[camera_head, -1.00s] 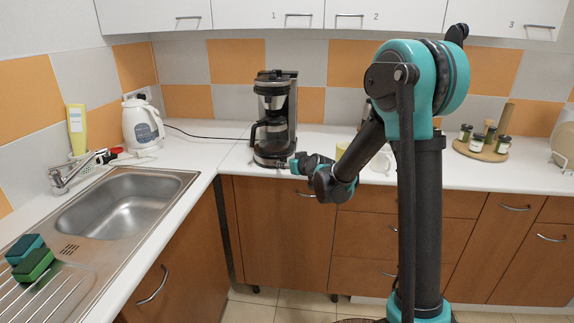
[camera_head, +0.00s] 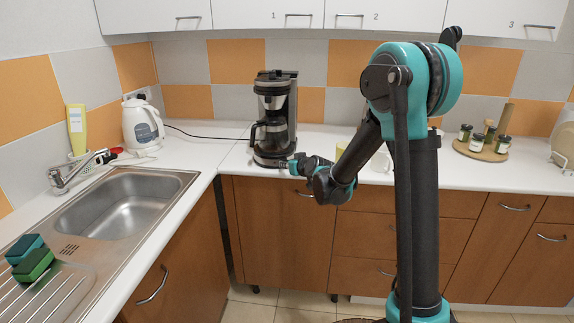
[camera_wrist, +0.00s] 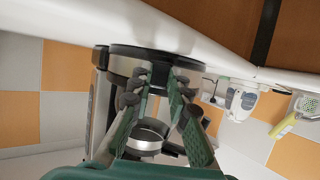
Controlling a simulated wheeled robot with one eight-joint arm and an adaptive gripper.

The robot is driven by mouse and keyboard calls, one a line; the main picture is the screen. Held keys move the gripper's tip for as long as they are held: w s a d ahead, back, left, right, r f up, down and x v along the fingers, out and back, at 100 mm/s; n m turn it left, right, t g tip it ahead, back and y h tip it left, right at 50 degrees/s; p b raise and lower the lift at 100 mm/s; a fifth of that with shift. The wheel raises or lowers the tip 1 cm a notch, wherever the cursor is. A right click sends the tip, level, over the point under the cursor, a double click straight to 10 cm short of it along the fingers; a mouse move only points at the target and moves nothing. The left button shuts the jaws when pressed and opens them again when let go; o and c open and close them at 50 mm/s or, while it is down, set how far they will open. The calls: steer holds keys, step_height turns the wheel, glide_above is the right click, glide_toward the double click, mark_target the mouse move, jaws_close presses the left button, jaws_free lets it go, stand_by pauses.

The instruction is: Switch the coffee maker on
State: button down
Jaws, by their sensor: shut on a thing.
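The coffee maker (camera_head: 277,88) stands upright on the white counter, black and silver, with its glass carafe (camera_head: 272,135) inside. My gripper (camera_head: 289,164) is at the front of its base, low over the counter's edge. In the wrist view the coffee maker (camera_wrist: 120,66) appears upside down, and the two fingers of my gripper (camera_wrist: 159,84) reach its base. They are shut on a dark part at the front of the base. The switch itself cannot be made out, and no lit lamp is visible.
A white kettle (camera_head: 141,125) stands left of the coffee maker, with a sink (camera_head: 130,205) nearer. Mugs stand partly behind my arm. A round wooden board (camera_head: 480,153) with jars is at the right. White cupboards hang above.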

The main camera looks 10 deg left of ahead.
steer(key=shift+a+f+t+y, duration=0.1)
steer(key=shift+f+t+y, duration=0.15)
steer(key=shift+t+y, duration=0.5)
steer(key=shift+t, duration=0.35)
steer(key=c, duration=1.4)
jaws_free()
steer(key=shift+c, duration=0.2)
steer(key=v, duration=1.2)
